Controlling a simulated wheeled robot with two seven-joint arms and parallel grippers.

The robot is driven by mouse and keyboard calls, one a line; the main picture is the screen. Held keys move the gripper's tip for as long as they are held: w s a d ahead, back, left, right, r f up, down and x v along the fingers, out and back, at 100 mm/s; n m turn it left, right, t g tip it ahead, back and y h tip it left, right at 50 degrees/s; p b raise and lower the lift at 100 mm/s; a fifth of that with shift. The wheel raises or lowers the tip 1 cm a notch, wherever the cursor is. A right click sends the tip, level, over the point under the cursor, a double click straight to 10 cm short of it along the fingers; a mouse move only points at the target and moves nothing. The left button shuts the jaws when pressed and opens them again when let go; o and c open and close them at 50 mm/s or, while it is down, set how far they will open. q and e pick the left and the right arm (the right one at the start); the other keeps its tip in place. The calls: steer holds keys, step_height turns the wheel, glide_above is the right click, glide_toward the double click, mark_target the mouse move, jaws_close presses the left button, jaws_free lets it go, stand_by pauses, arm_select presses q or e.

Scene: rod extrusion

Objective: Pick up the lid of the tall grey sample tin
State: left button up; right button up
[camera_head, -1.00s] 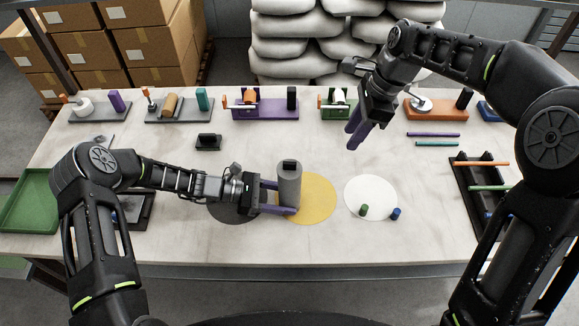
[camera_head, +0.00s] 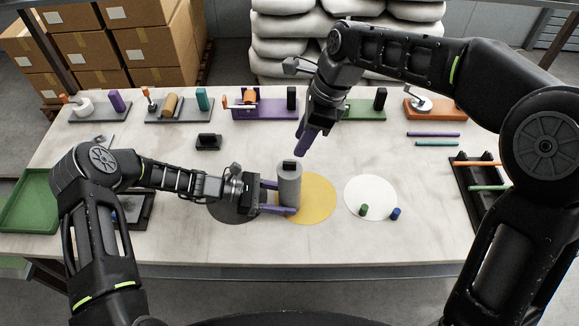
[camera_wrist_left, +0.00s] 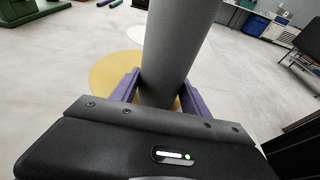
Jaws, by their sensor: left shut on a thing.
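The tall grey sample tin (camera_head: 289,190) stands upright at the left edge of the yellow disc (camera_head: 322,200). Its lid (camera_head: 291,165) is on top and has a dark block-shaped handle. My left gripper (camera_head: 282,198) is shut on the tin's lower body from the left. In the left wrist view the grey tin (camera_wrist_left: 172,55) rises between the purple fingers, and its top is out of frame. My right gripper (camera_head: 301,145) is above and slightly right of the lid, pointing down and apart from it. Its fingers overlap in this view, so their gap is hidden.
A dark disc (camera_head: 232,210) lies partly under my left gripper. Coloured fixtures line the table's back edge. A green tray (camera_head: 35,205) is at far left, a black rack (camera_head: 468,200) at right.

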mark_target(290, 162)
steer(key=shift+x, duration=1.25)
steer(key=shift+x, duration=2.65)
steer(key=shift+s+r, duration=0.1)
steer(key=shift+s, duration=0.05)
jaws_close()
